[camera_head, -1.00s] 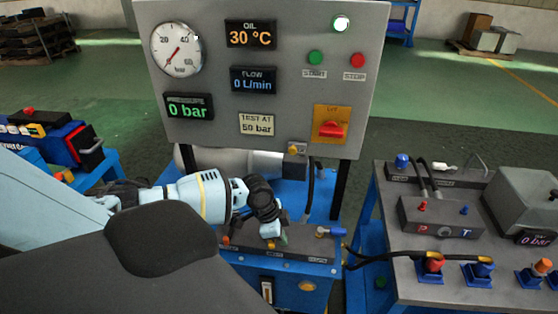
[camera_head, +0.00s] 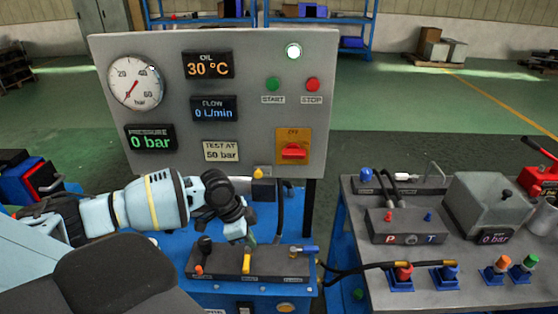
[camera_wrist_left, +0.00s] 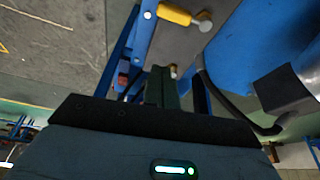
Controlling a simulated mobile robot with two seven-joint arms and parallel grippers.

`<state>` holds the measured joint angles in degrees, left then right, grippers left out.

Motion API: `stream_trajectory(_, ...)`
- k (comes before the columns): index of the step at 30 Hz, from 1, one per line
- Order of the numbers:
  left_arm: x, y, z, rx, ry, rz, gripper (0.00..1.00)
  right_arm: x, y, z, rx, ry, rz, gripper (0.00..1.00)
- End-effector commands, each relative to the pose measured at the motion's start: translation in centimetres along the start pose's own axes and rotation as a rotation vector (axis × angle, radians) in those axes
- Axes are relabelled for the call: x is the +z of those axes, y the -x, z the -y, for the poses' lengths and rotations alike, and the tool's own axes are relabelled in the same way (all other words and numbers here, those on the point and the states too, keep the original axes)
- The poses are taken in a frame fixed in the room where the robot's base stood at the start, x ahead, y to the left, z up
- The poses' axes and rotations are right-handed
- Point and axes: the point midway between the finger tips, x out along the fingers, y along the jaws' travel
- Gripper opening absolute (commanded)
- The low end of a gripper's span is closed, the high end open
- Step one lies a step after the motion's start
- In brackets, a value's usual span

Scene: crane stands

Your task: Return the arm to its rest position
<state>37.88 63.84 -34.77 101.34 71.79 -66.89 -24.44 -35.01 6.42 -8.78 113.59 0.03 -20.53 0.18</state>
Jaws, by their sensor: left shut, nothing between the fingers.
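My left arm comes in from the left in the head view. Its gripper (camera_head: 248,238) is shut and empty, just above the grey valve block (camera_head: 210,264) on the blue test stand. A yellow lever (camera_head: 246,264) stands on the block just below the fingertips; whether they touch cannot be told. In the left wrist view the dark shut fingers (camera_wrist_left: 162,86) point toward the block, and a yellow handle (camera_wrist_left: 174,14) lies beyond them. My right gripper is in no view.
The gauge panel (camera_head: 180,60) rises behind my gripper; its pressure display reads 0 bar. A blue-handled lever (camera_head: 305,249) sits at the block's right end. On the right, a grey bench (camera_head: 460,270) holds hose couplings and a grey box (camera_head: 490,205). Green floor lies between and behind.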

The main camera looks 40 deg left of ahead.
Motion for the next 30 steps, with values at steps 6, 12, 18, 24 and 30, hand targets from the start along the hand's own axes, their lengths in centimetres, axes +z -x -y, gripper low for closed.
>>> stream_trajectory(6,0.0,-0.1,-0.1,0.000,0.000,-0.001,0.00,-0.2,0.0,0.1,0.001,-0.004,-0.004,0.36)
stream_trajectory(12,-0.6,-3.5,-2.9,0.005,0.006,-0.047,0.00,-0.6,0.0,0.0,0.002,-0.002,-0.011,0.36)
stream_trajectory(18,-1.3,-9.8,-9.5,-0.010,0.061,-0.171,0.00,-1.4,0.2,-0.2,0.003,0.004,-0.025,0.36)
stream_trajectory(24,-0.9,-13.6,-16.4,-0.046,0.177,-0.301,0.00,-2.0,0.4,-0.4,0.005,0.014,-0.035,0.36)
stream_trajectory(30,1.0,-15.1,-22.7,-0.111,0.326,-0.398,0.00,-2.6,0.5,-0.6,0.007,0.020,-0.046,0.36)
